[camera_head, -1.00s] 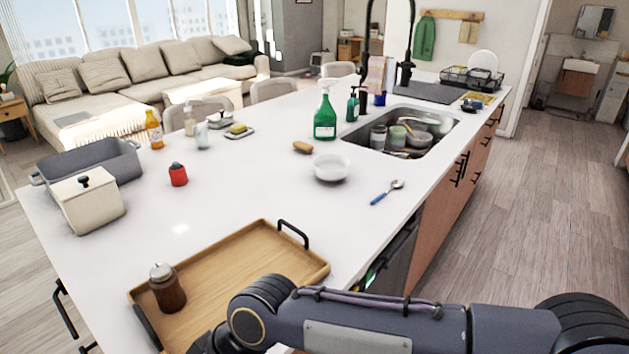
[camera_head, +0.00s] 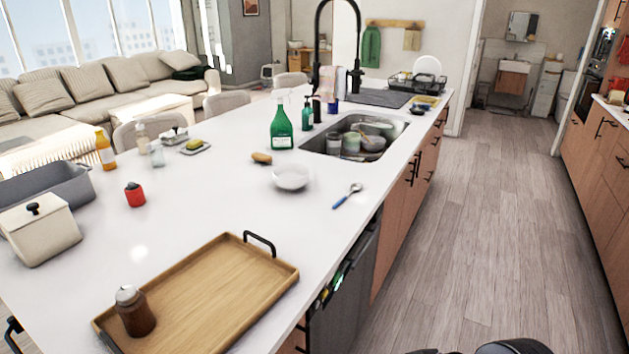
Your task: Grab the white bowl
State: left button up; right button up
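The white bowl (camera_head: 291,177) stands upright on the white island top, left of a blue-handled spoon (camera_head: 347,195) and in front of the sink. It looks empty and nothing touches it. Neither gripper shows in the head view. Only a dark piece of my own arm shows at the bottom edge, well away from the bowl.
A wooden tray (camera_head: 215,285) with a brown shaker (camera_head: 134,311) lies at the front. A green spray bottle (camera_head: 281,128), a sponge (camera_head: 261,158) and the sink (camera_head: 325,143) with dishes are behind the bowl. A red jar (camera_head: 135,194) stands left. Counter around the bowl is mostly clear.

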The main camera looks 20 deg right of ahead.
aim_at(288, 176)
jog(key=z, duration=0.5)
jog(key=k+u, duration=0.1)
jog(key=k, duration=0.55)
jog(key=u, duration=2.3)
jog(key=l+u, duration=0.1)
jog(key=l, duration=0.3)
jog(key=k+l, duration=0.15)
jog(key=l, duration=0.25)
jog(key=l+u, duration=0.15)
jog(key=l, duration=0.25)
jog(key=k+l, duration=0.15)
jog(key=l, duration=0.25)
jog(key=k+l+u, duration=0.15)
jog(key=l, duration=0.2)
jog(key=l+u, duration=0.1)
jog(key=l, duration=0.3)
jog(key=k+l, duration=0.2)
jog(key=l, duration=0.15)
jog(key=k+l, duration=0.1)
jog(key=l, duration=0.25)
jog(key=k+l, duration=0.15)
jog(key=l, duration=0.2)
jog(key=k+l, duration=0.1)
jog(key=l, duration=0.25)
jog(key=k+l, duration=0.1)
jog(key=l, duration=0.25)
jog(key=k+l, duration=0.1)
jog(key=l, duration=0.25)
jog(key=u, duration=0.05)
